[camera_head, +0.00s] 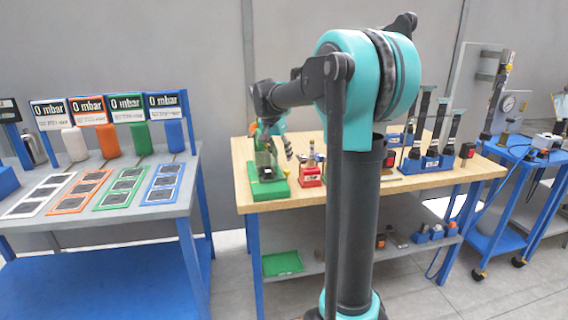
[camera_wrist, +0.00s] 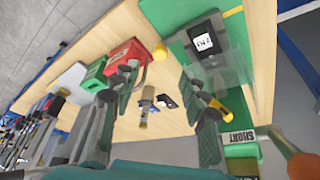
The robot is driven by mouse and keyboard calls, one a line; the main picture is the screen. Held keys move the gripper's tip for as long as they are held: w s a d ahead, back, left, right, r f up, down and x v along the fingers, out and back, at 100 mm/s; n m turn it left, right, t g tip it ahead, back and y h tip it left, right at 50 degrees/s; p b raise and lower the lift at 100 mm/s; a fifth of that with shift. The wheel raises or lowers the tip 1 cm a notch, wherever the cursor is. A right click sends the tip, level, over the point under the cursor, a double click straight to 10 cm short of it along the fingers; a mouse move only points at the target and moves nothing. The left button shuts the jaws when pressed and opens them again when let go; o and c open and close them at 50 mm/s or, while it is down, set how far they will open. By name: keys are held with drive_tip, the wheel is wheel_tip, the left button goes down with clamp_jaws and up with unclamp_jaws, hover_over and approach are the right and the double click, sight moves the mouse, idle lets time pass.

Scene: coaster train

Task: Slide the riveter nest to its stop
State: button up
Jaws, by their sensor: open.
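A green station (camera_head: 267,189) with a dark unit and a clear cover stands at the left end of the wooden bench. In the wrist view, a green base (camera_wrist: 235,60) carries a dark unit with a small lit display (camera_wrist: 203,42) behind a clear guard. A yellow part (camera_wrist: 217,106) and a green block labelled SHORT (camera_wrist: 240,137) are close to the right finger. I cannot tell for certain which part is the riveter nest. In the head view my arm partly hides the bench.
A red fixture (camera_head: 310,176) stands just right of the green station, and a blue rack (camera_head: 428,162) farther right. An orange-tipped lever (camera_wrist: 300,163) is at lower right in the wrist view. The left table (camera_head: 120,165) holds several coloured gauge panels. A blue cart (camera_head: 510,150) is at right.

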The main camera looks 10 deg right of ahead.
drive_tip(key=shift+v, duration=1.9)
drive_tip(key=s+f+n+y, duration=0.1)
drive_tip(key=s+f+n, duration=0.3)
drive_tip(key=s+f, duration=0.8)
drive_tip(key=s+f+n+t+y, duration=0.1)
drive_tip(key=s+f+n, duration=0.4)
drive_tip(key=s+f, duration=0.8)
drive_tip(key=s+y, duration=0.1)
drive_tip(key=s, duration=0.5)
drive_tip(key=shift+s+d+f, duration=0.3)
drive_tip(key=shift+c, duration=0.8)
drive_tip(key=shift+w, duration=0.1)
drive_tip(key=shift+c, duration=0.4)
